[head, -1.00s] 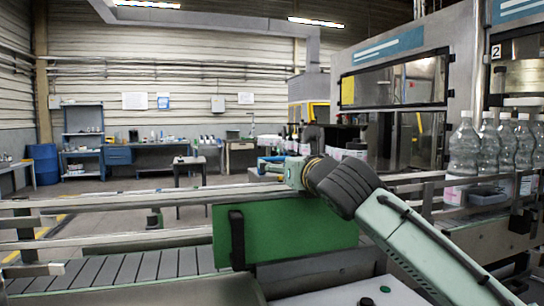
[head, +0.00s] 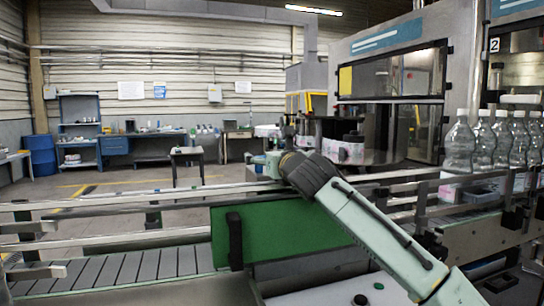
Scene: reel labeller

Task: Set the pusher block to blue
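I cannot make out a pusher block, or anything marked blue as its setting, in the head view. My arm reaches from the lower right up toward the middle. Its dark joint and pale wrist end lie just above the green panel (head: 285,234), beyond the rails. My gripper does not show clearly, so its fingers and anything between them cannot be seen.
A slatted conveyor (head: 130,268) runs along the lower left, with metal rails (head: 120,202) behind it. Clear bottles (head: 461,145) stand in a row at the right, by the labelling machine (head: 392,70). A blue barrel (head: 40,156) and workbenches are far back, beyond open floor.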

